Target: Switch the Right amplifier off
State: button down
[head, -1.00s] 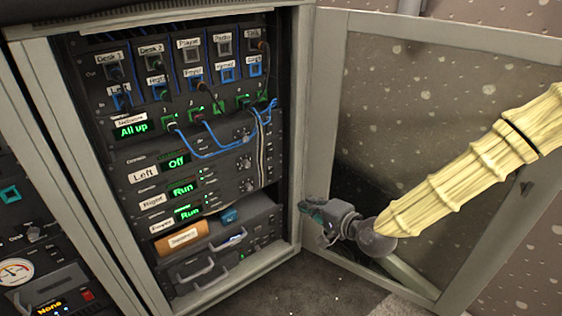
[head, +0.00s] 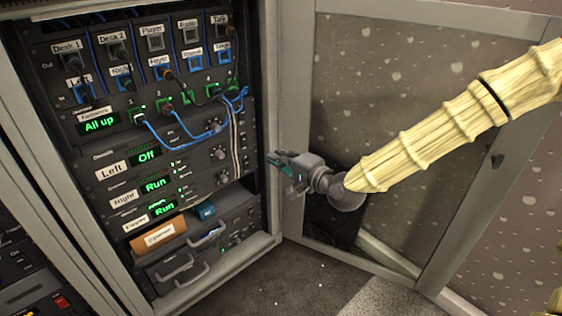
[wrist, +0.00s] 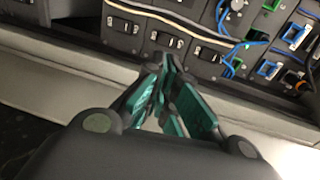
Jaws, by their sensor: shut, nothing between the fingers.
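The Right amplifier (head: 124,197) is a black rack unit in the open cabinet in the head view. Its green display (head: 155,186) reads Run. Above it, the Left amplifier (head: 112,169) reads Off. The display of the unit below reads Run. My gripper (head: 277,163), with teal fingers, is at the cabinet's right front edge, to the right of the amplifiers and apart from them. It is shut and empty. In the wrist view the closed fingertips (wrist: 168,68) point toward several black rocker switches (wrist: 165,40). I cannot tell which switch belongs to the Right amplifier.
The open cabinet door (head: 400,130) stands behind my arm on the right. Blue cables (head: 185,140) hang over the patch panel above the amplifiers. Drawers with handles (head: 180,270) are below. The floor (head: 300,290) in front is clear.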

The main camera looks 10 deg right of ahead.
jog(key=b, duration=0.5)
send_near(248, 142)
jog(key=f+x, duration=0.1)
jog(key=x, duration=0.4)
jog(key=shift+w+a+r+b, duration=0.1)
jog(key=shift+w+a+b, duration=0.1)
jog(key=shift+w, duration=0.3)
jog(key=shift+w+a+r+b, duration=0.1)
jog(key=shift+w+a, duration=0.1)
jog(key=shift+w, duration=0.25)
jog(key=shift+p, duration=0.3)
jog(key=shift+w+a+p, duration=0.1)
jog(key=shift+w+p, duration=0.05)
jog(key=shift+p, duration=0.25)
jog(key=shift+f, duration=0.15)
